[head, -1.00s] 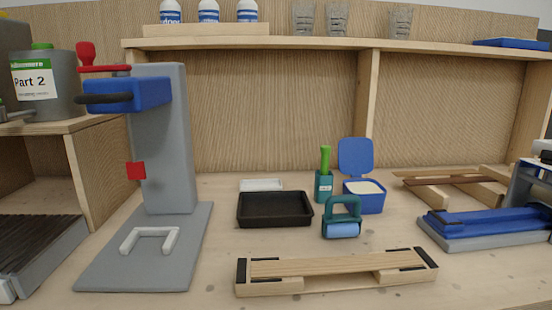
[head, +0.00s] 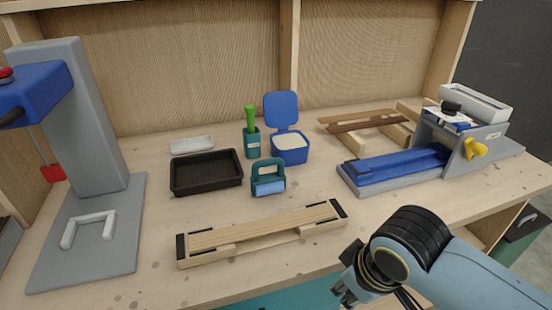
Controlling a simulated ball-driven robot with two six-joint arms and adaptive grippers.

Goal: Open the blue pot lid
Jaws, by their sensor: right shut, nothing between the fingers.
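The blue pot (head: 289,150) stands on the bench near the back, just right of the middle, with pale contents showing in its open top. Its blue lid (head: 281,109) is raised and stands nearly upright at the pot's back edge. My right gripper (head: 343,292) is at the bottom right of the head view, in front of the bench and well apart from the pot. It is shut and empty. My left gripper is not in view.
A green-handled brush in a teal holder (head: 251,142) stands left of the pot. A teal roller (head: 268,178) and a black tray (head: 206,173) lie nearer. A wooden jig (head: 262,235) lies in front. A blue-and-grey machine (head: 400,165) is at the right, a grey press (head: 80,120) at the left.

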